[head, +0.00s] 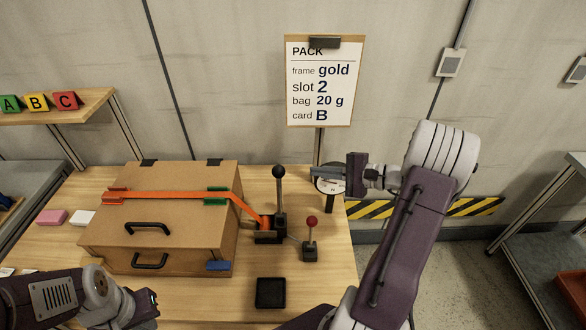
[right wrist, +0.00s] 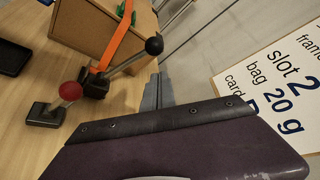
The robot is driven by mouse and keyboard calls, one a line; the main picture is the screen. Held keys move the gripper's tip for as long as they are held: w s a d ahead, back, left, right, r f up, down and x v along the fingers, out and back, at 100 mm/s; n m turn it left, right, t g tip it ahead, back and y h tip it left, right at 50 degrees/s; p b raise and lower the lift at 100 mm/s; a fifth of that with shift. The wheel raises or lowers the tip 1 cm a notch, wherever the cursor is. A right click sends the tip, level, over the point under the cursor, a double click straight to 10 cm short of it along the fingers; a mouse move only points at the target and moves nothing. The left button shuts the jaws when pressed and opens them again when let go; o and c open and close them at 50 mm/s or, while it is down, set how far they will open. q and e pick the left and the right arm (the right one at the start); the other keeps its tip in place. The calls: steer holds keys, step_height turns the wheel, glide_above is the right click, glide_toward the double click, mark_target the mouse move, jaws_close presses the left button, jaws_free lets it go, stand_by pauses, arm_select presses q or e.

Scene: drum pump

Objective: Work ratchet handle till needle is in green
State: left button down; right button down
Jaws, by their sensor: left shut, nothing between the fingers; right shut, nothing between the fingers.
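The ratchet handle (head: 280,195) is a black lever with a ball knob, standing nearly upright on its base right of the cardboard case (head: 165,180). It also shows in the right wrist view (right wrist: 130,62). An orange strap (head: 165,195) runs over the case into the ratchet. The round white gauge (head: 330,187) stands behind it to the right. My right gripper crosses the gauge, so I cannot read its needle. My right gripper (head: 318,172) is shut and empty, right of the knob and apart from it. My left gripper (head: 152,298) is shut and empty at the front left.
A red-knobbed lever (head: 311,235) stands right of the ratchet. A black tray (head: 270,292) lies in front. A sign (head: 322,85) stands at the back. Pink (head: 52,217) and white (head: 82,218) blocks lie left of the case.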

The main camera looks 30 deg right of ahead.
mark_target(279, 194)
steer(key=x, duration=0.9)
steer(key=shift+w+a+p, duration=0.2)
steer(key=shift+a+p, duration=0.1)
steer(key=shift+p, duration=0.15)
steer(key=shift+f, duration=0.1)
